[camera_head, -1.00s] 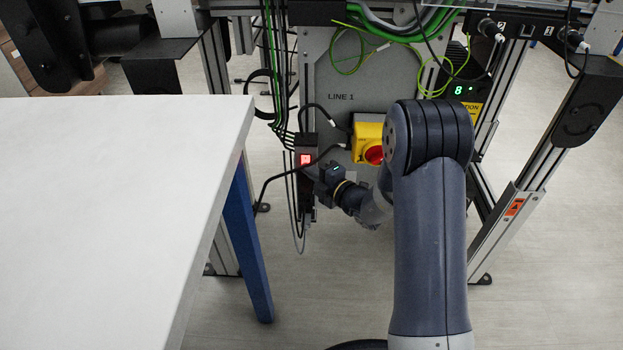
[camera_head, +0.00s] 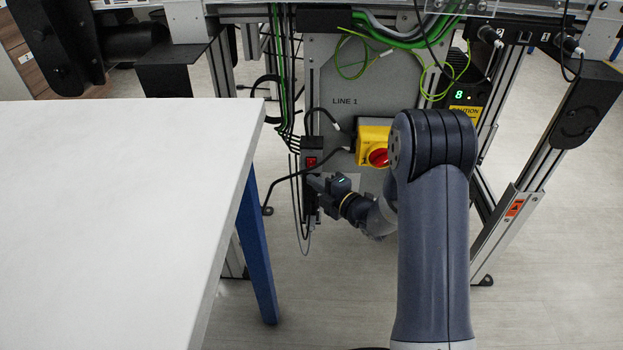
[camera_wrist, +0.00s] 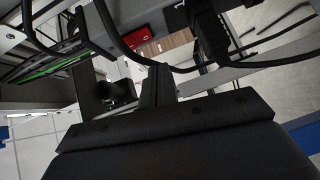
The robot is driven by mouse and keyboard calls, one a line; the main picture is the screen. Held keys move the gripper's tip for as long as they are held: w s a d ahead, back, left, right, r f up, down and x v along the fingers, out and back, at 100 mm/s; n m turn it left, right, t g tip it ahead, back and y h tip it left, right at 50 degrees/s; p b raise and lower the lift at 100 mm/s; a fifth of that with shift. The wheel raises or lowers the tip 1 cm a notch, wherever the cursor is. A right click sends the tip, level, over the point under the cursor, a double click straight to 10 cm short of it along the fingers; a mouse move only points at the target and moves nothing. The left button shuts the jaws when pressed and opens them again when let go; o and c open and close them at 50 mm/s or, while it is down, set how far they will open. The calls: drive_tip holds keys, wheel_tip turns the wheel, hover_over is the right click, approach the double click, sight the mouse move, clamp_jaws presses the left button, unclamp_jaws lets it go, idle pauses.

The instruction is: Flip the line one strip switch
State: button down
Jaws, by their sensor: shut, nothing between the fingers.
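The line one power strip (camera_head: 308,150) hangs upright at the left edge of the grey LINE 1 panel, with cables plugged into it. Its red rocker switch (camera_head: 311,161) is near the top and looks dark red, unlit. My gripper (camera_head: 315,183) is shut and empty, just below the switch in front of the strip's lower part. Whether it touches the strip I cannot tell. In the wrist view my shut fingers (camera_wrist: 155,86) point up from the dark gripper body.
A yellow box with a red rotary knob (camera_head: 378,157) is on the panel (camera_head: 343,88) right of the strip. Black cables (camera_head: 285,178) loop around the strip. A white table (camera_head: 110,220) fills the left side. A conveyor leg (camera_head: 510,220) stands at right.

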drive_tip(key=f+p+v, duration=0.2)
drive_tip(key=v, duration=0.8)
drive_tip(key=shift+s+p, duration=0.35)
drive_tip(key=shift+p, duration=0.05)
drive_tip(key=shift+a, duration=0.1)
